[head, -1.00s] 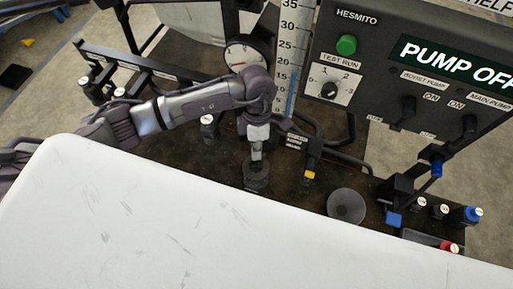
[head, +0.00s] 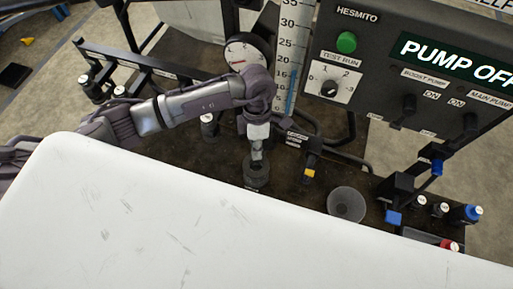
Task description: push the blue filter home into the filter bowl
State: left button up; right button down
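My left gripper (head: 256,150) points straight down from its bent wrist at a round dark bowl-like part (head: 256,174) on the dark bench. Its fingertips are at or just inside the top of that part. They are too small and dark to tell whether they are open or shut. This part looks like the filter bowl, but I cannot be sure. No blue filter shows in it or at the fingers; the gripper may hide it. My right gripper is not in view.
A grey open cup (head: 346,205) stands to the right of the bowl. A yellow-tipped valve (head: 309,172) is between them. The control panel (head: 410,70) reads PUMP OFF. A gauge (head: 245,54) is behind the wrist.

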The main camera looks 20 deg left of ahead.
pick_arm(q)
jog(key=shift+o, duration=1.4)
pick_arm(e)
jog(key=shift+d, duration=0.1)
pick_arm(q)
jog(key=v, duration=1.2)
